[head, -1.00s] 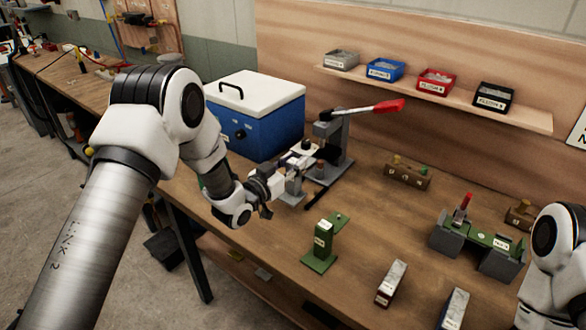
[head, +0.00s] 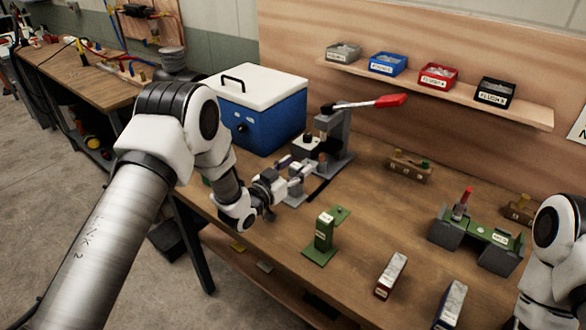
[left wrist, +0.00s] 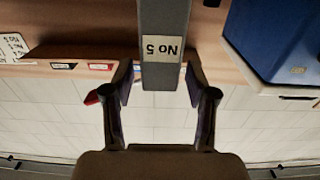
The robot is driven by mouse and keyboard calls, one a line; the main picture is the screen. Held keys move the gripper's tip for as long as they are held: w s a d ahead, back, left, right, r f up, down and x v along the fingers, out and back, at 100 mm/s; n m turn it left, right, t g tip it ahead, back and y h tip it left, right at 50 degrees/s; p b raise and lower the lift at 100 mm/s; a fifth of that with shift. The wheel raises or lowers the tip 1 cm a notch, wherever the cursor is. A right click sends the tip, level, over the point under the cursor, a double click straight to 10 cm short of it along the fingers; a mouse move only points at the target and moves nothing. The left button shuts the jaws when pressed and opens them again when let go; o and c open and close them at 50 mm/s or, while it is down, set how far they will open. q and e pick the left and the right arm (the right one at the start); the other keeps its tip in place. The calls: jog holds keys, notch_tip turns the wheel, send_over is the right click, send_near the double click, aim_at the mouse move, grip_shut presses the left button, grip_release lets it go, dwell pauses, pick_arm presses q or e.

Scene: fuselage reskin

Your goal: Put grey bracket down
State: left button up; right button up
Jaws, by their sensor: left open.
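A grey bracket (head: 297,191) stands on the workbench in front of the lever press. In the left wrist view, a grey upright with a "No 5" label (left wrist: 162,48), seen upside down, lies between my left fingers; it appears to be part of this bracket. My left gripper (head: 284,172) is at the bracket, and it also shows in the left wrist view (left wrist: 158,88). Its fingers are open, one on each side of the grey upright, with a small gap at the picture's left finger. The bracket's foot is partly hidden by the gripper. My right gripper is out of view.
A lever press (head: 335,140) with a red handle and a blue box (head: 262,118) stand close behind the left gripper. A green bracket (head: 322,236) stands in front. A green fixture (head: 478,240) and two small blocks are farther right. Bare benchtop lies between them.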

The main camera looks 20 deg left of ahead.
pick_arm(q)
jog(key=shift+r, duration=0.3)
jog(key=b+v, duration=0.2)
jog(key=v, duration=1)
jog(key=shift+f, duration=0.15)
